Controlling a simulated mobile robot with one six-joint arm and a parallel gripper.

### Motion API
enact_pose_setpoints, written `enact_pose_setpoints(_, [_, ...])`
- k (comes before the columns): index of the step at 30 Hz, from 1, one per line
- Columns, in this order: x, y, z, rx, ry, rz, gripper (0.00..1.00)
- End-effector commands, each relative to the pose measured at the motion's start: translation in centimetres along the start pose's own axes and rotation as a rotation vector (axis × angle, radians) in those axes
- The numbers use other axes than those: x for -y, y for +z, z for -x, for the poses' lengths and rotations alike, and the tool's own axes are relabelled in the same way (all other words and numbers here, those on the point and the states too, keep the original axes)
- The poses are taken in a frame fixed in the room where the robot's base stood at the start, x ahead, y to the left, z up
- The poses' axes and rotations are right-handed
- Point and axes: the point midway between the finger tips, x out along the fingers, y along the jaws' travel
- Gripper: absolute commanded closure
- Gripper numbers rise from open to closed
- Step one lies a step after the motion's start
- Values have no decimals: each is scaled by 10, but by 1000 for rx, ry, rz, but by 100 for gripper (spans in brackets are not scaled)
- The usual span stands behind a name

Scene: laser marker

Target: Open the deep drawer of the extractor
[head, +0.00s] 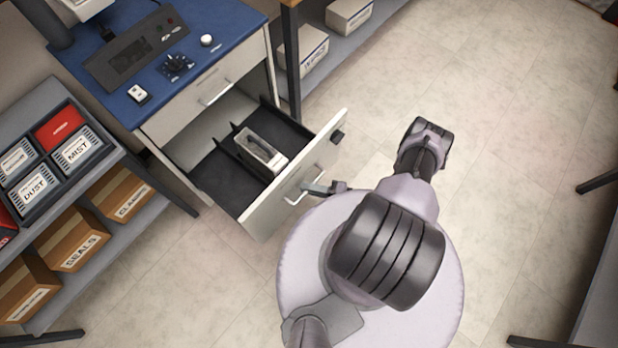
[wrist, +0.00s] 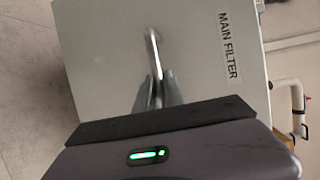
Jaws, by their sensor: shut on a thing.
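The deep drawer (head: 262,218) of the blue-topped cabinet is pulled well out in the head view, its dark interior showing. Its pale front (wrist: 100,55) carries the label MAIN FILTER (wrist: 228,45) in the wrist view. The bar handle (wrist: 154,48) is on that front. My gripper (wrist: 157,92) is shut on the handle; its fingers sit around the bar's lower part. In the head view my gripper (head: 322,188) is at the handle, partly hidden by my arm.
A small clear-topped box (head: 260,150) lies inside the drawer among dark dividers. The shallower upper drawer (head: 205,95) is shut. A shelf rack (head: 105,195) with bins and cartons stands at left.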

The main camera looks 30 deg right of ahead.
Motion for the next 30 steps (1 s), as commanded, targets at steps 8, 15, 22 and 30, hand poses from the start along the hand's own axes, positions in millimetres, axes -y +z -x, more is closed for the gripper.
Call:
enact_pose_setpoints(8, [0,-1,0,-1,0,1,100])
enact_pose_setpoints(15, [0,-1,0,-1,0,1,66])
enact_pose_setpoints(22, [0,0,0,0,0,0,66])
enact_pose_setpoints(30, [1,-1,5,-2,-1,1,66])
